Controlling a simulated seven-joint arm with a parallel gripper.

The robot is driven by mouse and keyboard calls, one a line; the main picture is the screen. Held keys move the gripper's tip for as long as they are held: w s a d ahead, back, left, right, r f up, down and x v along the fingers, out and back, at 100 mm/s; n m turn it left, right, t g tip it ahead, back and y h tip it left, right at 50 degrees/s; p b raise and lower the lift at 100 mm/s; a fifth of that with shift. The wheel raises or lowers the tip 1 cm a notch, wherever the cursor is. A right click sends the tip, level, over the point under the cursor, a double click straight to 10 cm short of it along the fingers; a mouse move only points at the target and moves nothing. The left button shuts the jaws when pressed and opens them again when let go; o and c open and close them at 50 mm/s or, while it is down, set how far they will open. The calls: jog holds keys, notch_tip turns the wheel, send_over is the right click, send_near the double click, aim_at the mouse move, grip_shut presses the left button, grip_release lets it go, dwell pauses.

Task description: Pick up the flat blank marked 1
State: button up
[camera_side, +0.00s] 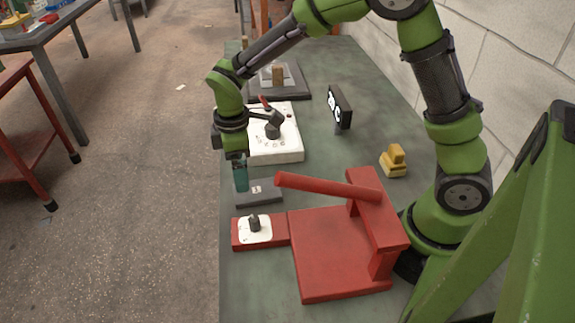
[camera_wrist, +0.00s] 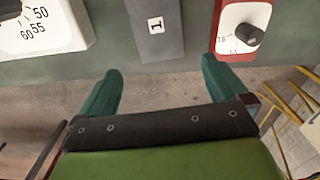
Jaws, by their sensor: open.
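The flat blank marked 1 is a dark grey plate (camera_side: 262,198) with a small white label. It lies on the bench between the white dial box and the red press. In the wrist view the blank (camera_wrist: 153,44) runs up out of frame, its "1" label readable. My gripper (camera_side: 240,174) has teal fingers and is at the blank's left end in the side view. In the wrist view my gripper (camera_wrist: 162,68) is open and empty. The blank's near end is just ahead of the gap between the fingertips, not between them.
The red press (camera_side: 340,255) with a long handle and a white dial plate (camera_side: 255,229) stands close in front. The white dial box (camera_side: 285,150) stands behind. A black sign (camera_side: 340,106) and a yellow object (camera_side: 394,160) are to the right. The bench edge is near my gripper.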

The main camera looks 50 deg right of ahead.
aim_at(257, 192)
notch_tip(257, 192, down, 7)
jog(key=shift+f, duration=0.15)
dwell(0.4)
jog(key=shift+c, duration=0.5)
jog(key=c, duration=1.4)
